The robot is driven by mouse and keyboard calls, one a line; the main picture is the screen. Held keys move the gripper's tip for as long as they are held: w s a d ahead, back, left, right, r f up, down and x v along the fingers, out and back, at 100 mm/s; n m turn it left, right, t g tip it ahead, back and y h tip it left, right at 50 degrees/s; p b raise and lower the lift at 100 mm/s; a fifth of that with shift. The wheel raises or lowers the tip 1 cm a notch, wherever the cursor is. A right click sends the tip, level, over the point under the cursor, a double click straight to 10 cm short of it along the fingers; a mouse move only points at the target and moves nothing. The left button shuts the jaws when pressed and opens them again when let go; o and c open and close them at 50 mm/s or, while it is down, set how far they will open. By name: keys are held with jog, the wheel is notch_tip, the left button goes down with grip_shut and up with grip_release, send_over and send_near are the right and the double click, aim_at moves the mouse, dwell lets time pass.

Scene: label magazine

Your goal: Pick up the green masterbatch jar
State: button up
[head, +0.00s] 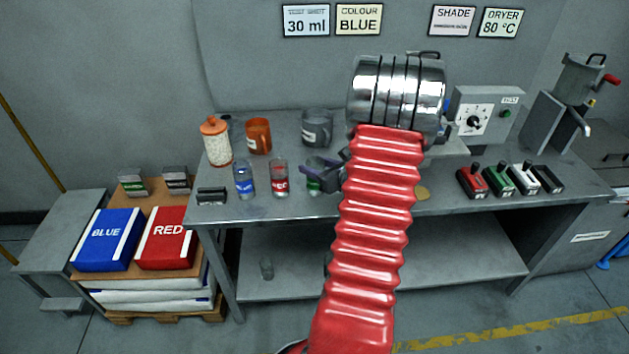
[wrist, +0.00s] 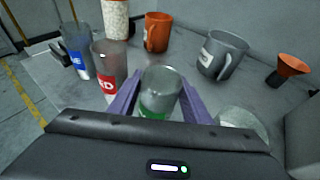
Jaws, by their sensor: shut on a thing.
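The green masterbatch jar (wrist: 159,97) is a clear glass jar with a green band low on its side. In the wrist view it stands between the two purple fingers of my gripper (wrist: 160,105), which are shut on it. In the head view, my gripper (head: 328,168) shows at the bench, left of my red arm. A bit of the green jar (head: 314,186) shows below the fingers there, and the rest is hidden. I cannot tell whether the jar's base touches the bench. The red-labelled jar (head: 279,178) and blue-labelled jar (head: 243,179) stand to its left.
An orange mug (head: 258,136), a grey jug (head: 317,128) and a white canister with an orange lid (head: 216,142) stand behind the jars. An orange funnel (wrist: 291,69) is at the right in the wrist view.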

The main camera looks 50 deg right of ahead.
jog(key=c, duration=0.8)
jog(key=shift+r, duration=0.1)
notch_tip(320, 180, up, 10)
jog(key=shift+f, duration=0.1)
dwell(0.8)
